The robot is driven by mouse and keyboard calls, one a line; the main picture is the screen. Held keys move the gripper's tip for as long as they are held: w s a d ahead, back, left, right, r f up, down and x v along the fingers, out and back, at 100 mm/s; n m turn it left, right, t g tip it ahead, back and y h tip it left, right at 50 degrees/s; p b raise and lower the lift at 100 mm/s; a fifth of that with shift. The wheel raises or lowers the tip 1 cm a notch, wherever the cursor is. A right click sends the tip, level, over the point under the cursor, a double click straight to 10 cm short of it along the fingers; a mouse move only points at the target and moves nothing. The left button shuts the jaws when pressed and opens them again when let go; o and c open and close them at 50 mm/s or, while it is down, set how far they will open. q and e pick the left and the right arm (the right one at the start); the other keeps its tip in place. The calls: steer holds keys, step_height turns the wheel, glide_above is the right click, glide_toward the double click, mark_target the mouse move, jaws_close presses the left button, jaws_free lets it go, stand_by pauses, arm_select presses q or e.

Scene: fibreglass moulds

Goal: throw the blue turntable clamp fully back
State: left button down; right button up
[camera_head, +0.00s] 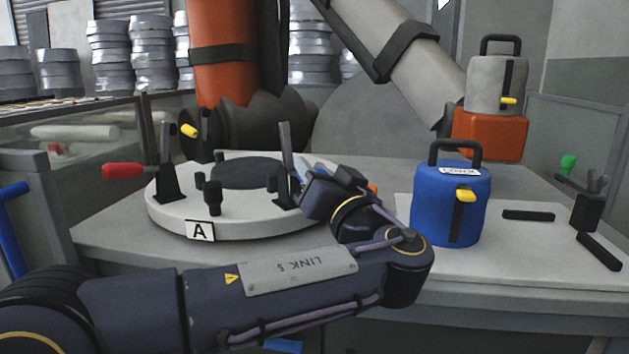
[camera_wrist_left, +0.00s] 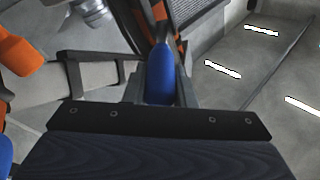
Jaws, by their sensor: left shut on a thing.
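The turntable (camera_head: 235,222) is a round pale disc marked A, with a dark round centre. The blue clamp's dark upright (camera_head: 286,150) stands at its right edge. A bit of its blue handle (camera_head: 318,164) shows behind my left gripper (camera_head: 311,181). In the left wrist view the blue handle (camera_wrist_left: 160,72) sits between the two fingers of my left gripper (camera_wrist_left: 160,92), which is shut on it. The clamp's lower part is partly hidden by my gripper. My right gripper is not in view.
A red-handled clamp (camera_head: 123,170) and a yellow-handled clamp (camera_head: 189,130) stand on the turntable's left and back. A blue canister (camera_head: 452,205) stands to the right on the table. A green-handled clamp (camera_head: 568,164) is at far right. An orange and grey machine arm (camera_head: 222,60) rises behind.

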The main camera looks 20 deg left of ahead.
arm_select(q)
steer(key=shift+f, duration=0.1)
steer(key=c, duration=1.2)
jaws_free()
steer(key=p+v, duration=0.1)
steer(key=v, duration=0.7)
